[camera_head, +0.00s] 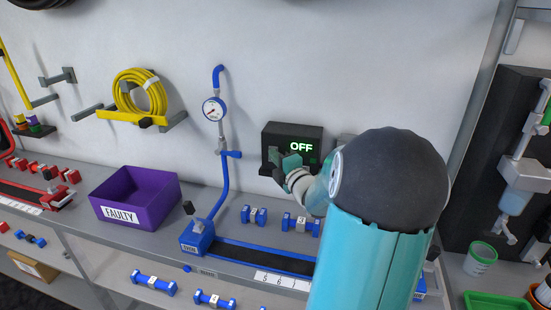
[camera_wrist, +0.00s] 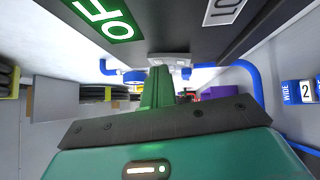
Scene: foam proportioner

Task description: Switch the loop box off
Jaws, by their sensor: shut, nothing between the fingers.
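The loop box (camera_head: 283,133) is a dark box at the wall, in the middle of the head view. Its display (camera_head: 302,146) reads OFF in green. My gripper (camera_head: 281,160) is shut and empty, right in front of the box's lower face. In the wrist view the green OFF display (camera_wrist: 104,16) fills the upper left, turned over, with a pale label plate (camera_wrist: 225,9) to its right. The shut fingers (camera_wrist: 160,76) point at a small grey-white part (camera_wrist: 170,60) under the box face. Whether they touch it I cannot tell.
A blue pipe with a gauge (camera_head: 213,109) rises left of the box. A purple FAULTY bin (camera_head: 136,200) stands further left on the bench. Several blue fittings (camera_head: 254,216) lie below the box. A yellow hose coil (camera_head: 140,92) hangs on the wall.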

